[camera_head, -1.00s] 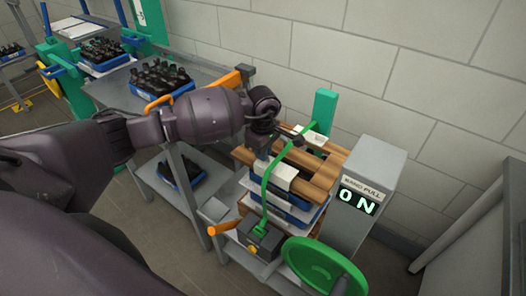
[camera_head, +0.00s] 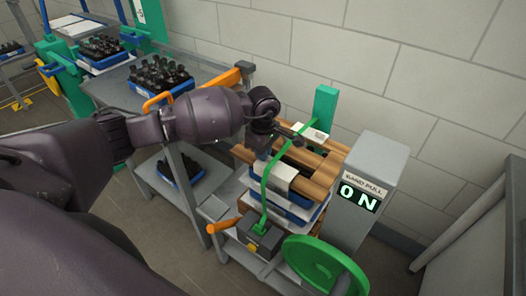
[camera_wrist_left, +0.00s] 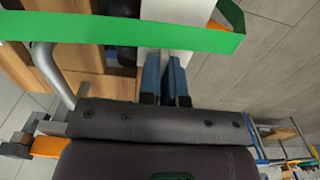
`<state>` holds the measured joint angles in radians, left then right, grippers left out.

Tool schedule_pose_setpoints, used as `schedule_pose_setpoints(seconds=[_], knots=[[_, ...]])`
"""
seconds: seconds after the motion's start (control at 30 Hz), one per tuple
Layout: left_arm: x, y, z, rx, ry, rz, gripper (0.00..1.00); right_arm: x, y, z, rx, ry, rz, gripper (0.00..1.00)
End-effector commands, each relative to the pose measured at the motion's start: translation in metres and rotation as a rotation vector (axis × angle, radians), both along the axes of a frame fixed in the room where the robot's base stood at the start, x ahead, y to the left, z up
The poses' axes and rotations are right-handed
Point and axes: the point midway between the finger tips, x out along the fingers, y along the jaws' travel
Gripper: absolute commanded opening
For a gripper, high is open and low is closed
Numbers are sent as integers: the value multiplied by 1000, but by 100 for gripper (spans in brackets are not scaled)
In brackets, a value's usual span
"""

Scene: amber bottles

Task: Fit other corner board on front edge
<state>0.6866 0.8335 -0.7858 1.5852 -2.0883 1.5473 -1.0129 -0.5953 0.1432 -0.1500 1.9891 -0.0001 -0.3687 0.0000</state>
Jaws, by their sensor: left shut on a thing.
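A stack of blue crates topped with wooden slats (camera_head: 322,172) stands under a green band (camera_head: 266,178). One white corner board (camera_head: 280,176) lies at the stack's front edge, under the band. Another white corner board (camera_head: 313,133) sits at the back edge, also under the band. My left gripper (camera_head: 268,150) is at the front board. In the left wrist view its fingers (camera_wrist_left: 165,78) are close together on the front board (camera_wrist_left: 150,60), and the band (camera_wrist_left: 110,32) crosses just beyond the fingertips. The exact grip is partly hidden. My right gripper is not in view.
A grey post with an "ON" display (camera_head: 363,190) stands right of the stack. A green wheel (camera_head: 322,265) and a tensioner with an orange handle (camera_head: 222,226) are in front. A bench (camera_head: 118,92) with bottle crates is at the left; a wall is behind.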

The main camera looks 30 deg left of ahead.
Motion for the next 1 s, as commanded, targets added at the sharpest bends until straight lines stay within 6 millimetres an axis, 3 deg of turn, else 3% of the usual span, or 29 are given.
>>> schedule_pose_setpoints(seconds=[0.37,0.4,0.57,1.0], knots=[[0,0,-7,0,0,0,0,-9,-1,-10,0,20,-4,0],[0,0,-6,0,0,0,10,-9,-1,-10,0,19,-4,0],[0,0,-6,0,0,0,35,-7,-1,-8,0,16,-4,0],[0,0,-6,0,0,0,35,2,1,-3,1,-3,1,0]])
